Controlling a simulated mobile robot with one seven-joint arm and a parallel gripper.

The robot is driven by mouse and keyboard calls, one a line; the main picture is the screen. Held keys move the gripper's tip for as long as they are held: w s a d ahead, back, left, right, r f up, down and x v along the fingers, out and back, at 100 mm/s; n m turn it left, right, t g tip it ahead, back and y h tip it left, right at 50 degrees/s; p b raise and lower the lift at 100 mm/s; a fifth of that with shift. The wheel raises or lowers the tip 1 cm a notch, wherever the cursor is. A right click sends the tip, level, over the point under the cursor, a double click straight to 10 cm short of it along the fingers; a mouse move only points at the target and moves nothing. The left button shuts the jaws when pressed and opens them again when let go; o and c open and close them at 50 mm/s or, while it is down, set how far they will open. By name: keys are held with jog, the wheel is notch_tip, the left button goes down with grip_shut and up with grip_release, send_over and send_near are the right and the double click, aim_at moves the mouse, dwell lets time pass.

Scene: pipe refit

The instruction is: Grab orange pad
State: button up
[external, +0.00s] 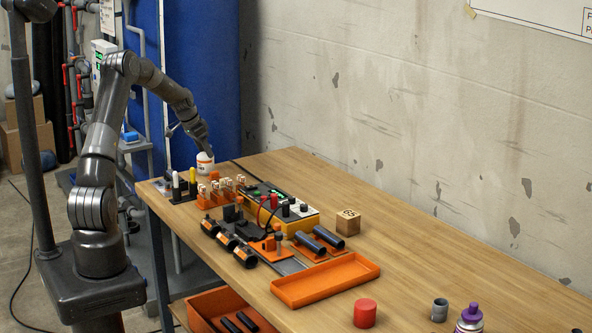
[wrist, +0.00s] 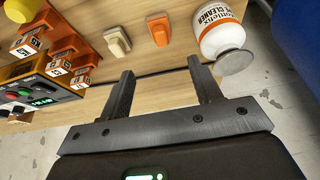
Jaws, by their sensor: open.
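The orange pad (wrist: 158,30) is a small wedge-like orange piece lying on the wooden table in the wrist view. A similar beige pad (wrist: 117,42) lies to its left. My gripper (wrist: 161,76) is open and empty, its two fingers apart, with the orange pad beyond the fingertips and roughly between them in the picture. In the external view my gripper (external: 205,147) is over the far left end of the table. I cannot clearly make out the orange pad there.
A white cleaner bottle (wrist: 222,34) stands close to the right of the orange pad. Orange holders with labelled tags (wrist: 62,55) and a yellow meter (wrist: 45,93) are at left. The wooden table (external: 440,245) also bears an orange tray (external: 326,281) and a wooden cube (external: 347,222).

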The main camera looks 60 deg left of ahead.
aim_at(214, 172)
jog(key=x, duration=1.1)
jog(key=shift+s+a+f, duration=0.1)
jog(key=shift+a+f, duration=0.05)
jog(key=shift+a, duration=0.1)
jog(key=c, duration=1.1)
